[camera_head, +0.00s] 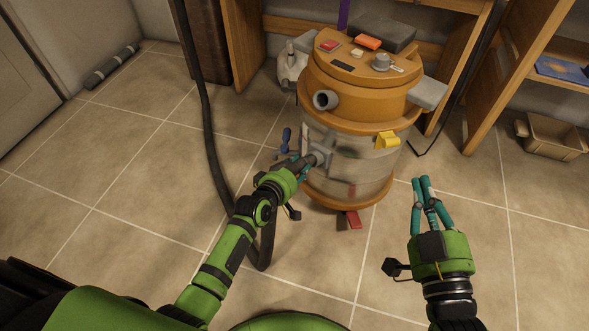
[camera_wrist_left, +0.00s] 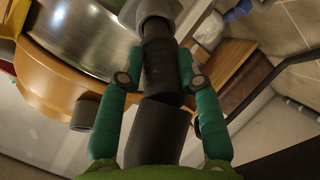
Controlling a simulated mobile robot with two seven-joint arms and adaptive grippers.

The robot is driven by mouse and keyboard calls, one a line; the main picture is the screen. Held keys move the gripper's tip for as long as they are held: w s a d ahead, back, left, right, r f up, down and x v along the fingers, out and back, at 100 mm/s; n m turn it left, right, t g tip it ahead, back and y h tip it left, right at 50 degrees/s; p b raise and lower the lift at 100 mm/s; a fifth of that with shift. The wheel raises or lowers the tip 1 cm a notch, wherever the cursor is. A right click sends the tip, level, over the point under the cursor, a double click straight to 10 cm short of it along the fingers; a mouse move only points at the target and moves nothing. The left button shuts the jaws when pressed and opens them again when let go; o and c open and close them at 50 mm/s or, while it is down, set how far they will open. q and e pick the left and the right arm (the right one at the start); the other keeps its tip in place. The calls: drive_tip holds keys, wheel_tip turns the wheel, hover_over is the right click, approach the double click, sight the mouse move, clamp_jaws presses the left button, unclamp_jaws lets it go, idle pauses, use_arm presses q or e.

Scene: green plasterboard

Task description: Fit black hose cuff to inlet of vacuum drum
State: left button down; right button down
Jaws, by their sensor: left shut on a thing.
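My left gripper (camera_head: 302,163) is shut around the black hose cuff (camera_wrist_left: 160,65), fingers on both sides. The cuff's front end meets the inlet mouth, roughly in line. How deep it sits inside cannot be told. My right gripper (camera_head: 430,195) is empty, its fingers apart, over the floor right of the drum.
The black hose (camera_head: 207,120) hangs from above and loops near the floor (camera_head: 265,250) behind my left arm. A second grey port (camera_head: 326,99) sticks out of the drum's top part. Small items, including an orange block (camera_head: 367,42), lie on the lid. A tan bin (camera_head: 553,135) stands right.

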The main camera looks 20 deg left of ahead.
use_arm(q)
drive_tip(key=shift+d+b+x, duration=0.25)
drive_tip(key=shift+b+x, duration=0.6)
drive_tip(key=shift+x, duration=0.5)
drive_tip(key=shift+f, duration=0.15)
drive_tip(key=c, duration=0.8)
unclamp_jaws()
drive_tip(key=shift+c, duration=0.2)
drive_tip(key=shift+o, duration=0.4)
drive_tip(key=shift+d, duration=0.1)
drive_tip(key=shift+s, duration=0.1)
drive_tip(key=v, duration=1.1)
drive_tip(key=shift+s+r, duration=0.25)
drive_tip(key=shift+s, duration=0.05)
